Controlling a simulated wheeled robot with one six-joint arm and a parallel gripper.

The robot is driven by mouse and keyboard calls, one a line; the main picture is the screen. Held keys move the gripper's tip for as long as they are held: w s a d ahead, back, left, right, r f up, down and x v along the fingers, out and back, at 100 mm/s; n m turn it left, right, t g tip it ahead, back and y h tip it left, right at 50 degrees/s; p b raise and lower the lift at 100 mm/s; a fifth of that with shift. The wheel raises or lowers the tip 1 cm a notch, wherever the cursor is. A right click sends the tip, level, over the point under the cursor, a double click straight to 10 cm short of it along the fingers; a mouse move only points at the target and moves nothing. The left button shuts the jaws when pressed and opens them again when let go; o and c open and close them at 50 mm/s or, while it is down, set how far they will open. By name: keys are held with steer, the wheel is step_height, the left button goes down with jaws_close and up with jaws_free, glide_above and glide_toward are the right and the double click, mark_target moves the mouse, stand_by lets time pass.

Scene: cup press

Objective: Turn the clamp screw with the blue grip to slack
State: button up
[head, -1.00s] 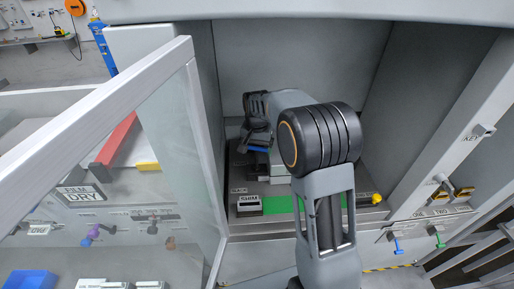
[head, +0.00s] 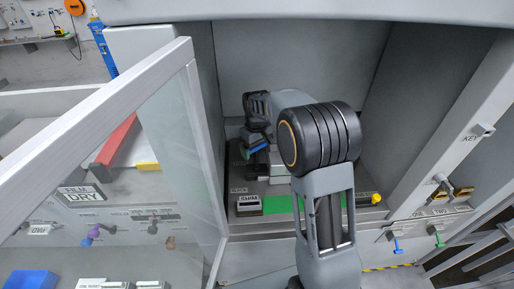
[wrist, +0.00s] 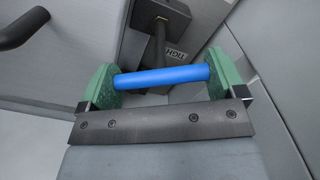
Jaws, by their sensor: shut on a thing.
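The blue grip (wrist: 160,77) of the clamp screw spans between the green pads of my gripper (wrist: 163,75) in the wrist view. My gripper is shut on it, one pad at each end. The dark screw shaft (wrist: 159,45) runs from behind the grip to a dark block (wrist: 160,15). My arm hides most of the clamp there.
The bay has grey walls on both sides and an open glass door (head: 165,140) at the left. A yellow knob (head: 376,198) is at the right.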

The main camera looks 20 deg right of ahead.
steer(key=shift+n, duration=0.8)
steer(key=o, duration=0.6)
steer(key=shift+o, duration=0.2)
steer(key=shift+r, duration=0.15)
step_height(320, 180, up, 14)
steer(key=shift+f, duration=0.2)
